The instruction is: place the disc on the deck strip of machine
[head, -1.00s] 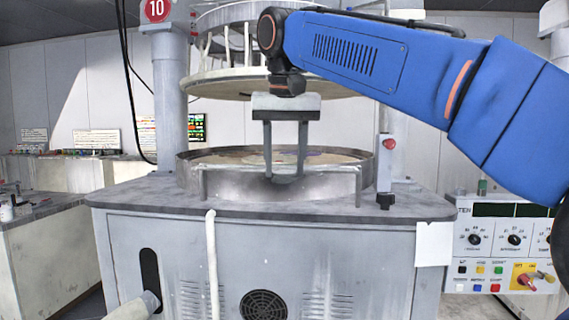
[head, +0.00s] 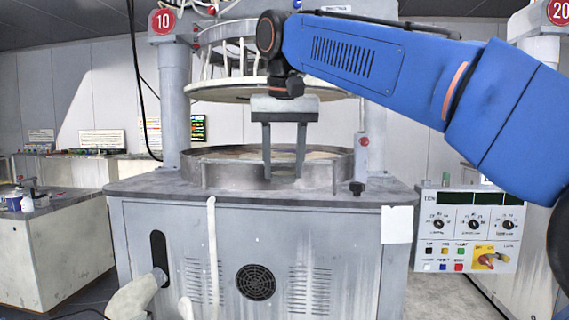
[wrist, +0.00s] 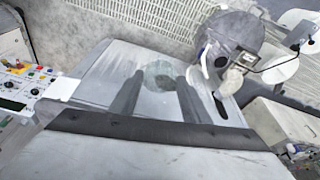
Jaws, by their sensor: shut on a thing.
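My gripper (head: 284,172) hangs pointing down in front of the round basin (head: 225,177) of machine 10. In the wrist view its two fingers (wrist: 160,82) are shut on a pale, see-through disc (wrist: 163,72), which shows faintly between the tips. In the head view I cannot make out the disc. The machine's grey deck strip (head: 225,195) runs along the front of the basin, above the cabinet. In the head view the fingertips appear just above this strip, against the basin wall; their exact distance from it cannot be told.
A raised round upper plate (head: 215,92) hangs over the basin. A post with a red button (head: 363,142) stands at the deck's right. A control panel (head: 467,229) is at the right. A side bench (head: 55,235) is at the left, with open floor beside it.

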